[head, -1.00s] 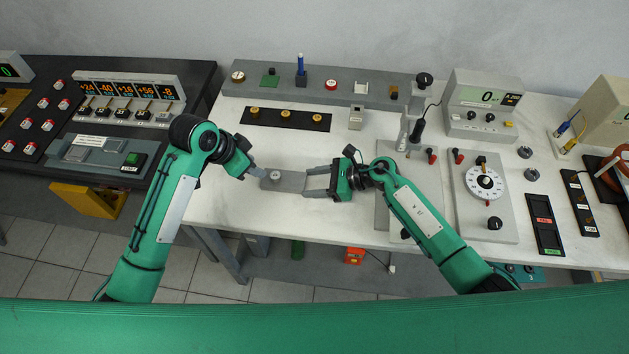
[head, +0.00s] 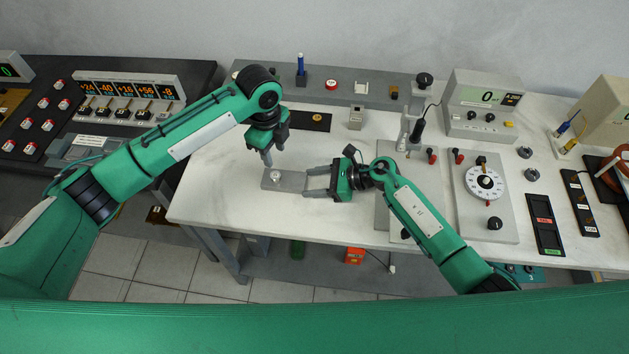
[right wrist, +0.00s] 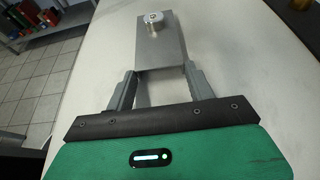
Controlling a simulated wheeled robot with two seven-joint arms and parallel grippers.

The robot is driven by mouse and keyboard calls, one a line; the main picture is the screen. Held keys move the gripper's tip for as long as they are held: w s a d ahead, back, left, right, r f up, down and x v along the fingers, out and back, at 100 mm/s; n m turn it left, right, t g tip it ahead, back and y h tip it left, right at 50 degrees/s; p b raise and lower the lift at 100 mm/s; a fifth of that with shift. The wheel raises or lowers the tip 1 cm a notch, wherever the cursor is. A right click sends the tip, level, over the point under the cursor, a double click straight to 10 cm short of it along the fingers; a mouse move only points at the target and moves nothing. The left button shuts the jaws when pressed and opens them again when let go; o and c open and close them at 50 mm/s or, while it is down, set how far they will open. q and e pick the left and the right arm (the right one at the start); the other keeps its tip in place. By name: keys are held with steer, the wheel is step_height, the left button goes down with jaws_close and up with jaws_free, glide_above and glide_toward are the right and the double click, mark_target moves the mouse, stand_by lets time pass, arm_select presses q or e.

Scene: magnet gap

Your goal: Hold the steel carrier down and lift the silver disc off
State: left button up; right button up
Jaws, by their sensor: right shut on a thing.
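The steel carrier (head: 293,183) is a flat grey bar lying on the white bench, left of centre in the head view. The small round silver disc (head: 275,176) is at its left end. In the right wrist view the disc (right wrist: 153,19) is at the far end of the carrier (right wrist: 161,52). My right gripper (head: 308,182) is shut on the carrier's near end, a finger along each side. My left gripper (head: 267,162) points down just above and behind the disc, apart from it as far as I can tell. Its fingers overlap, so their opening is unclear.
A grey plate with a post (head: 383,215) is right of my right gripper. The bench front left of the carrier is clear.

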mark_target(275, 175)
arm_select(q)
steer(key=shift+m, duration=0.3)
steer(key=shift+w+a+f, duration=0.1)
steer(key=shift+a+f, duration=0.05)
steer(key=shift+f, duration=2.1)
steer(key=shift+w+a+f, duration=0.1)
steer(key=shift+a+f, duration=0.05)
steer(key=shift+f, duration=2.1)
steer(key=c, duration=0.7)
steer(key=shift+r, duration=2.55)
steer(key=shift+c, duration=0.2)
arm_select(e)
steer(key=o, duration=1.1)
steer(key=shift+o, duration=0.2)
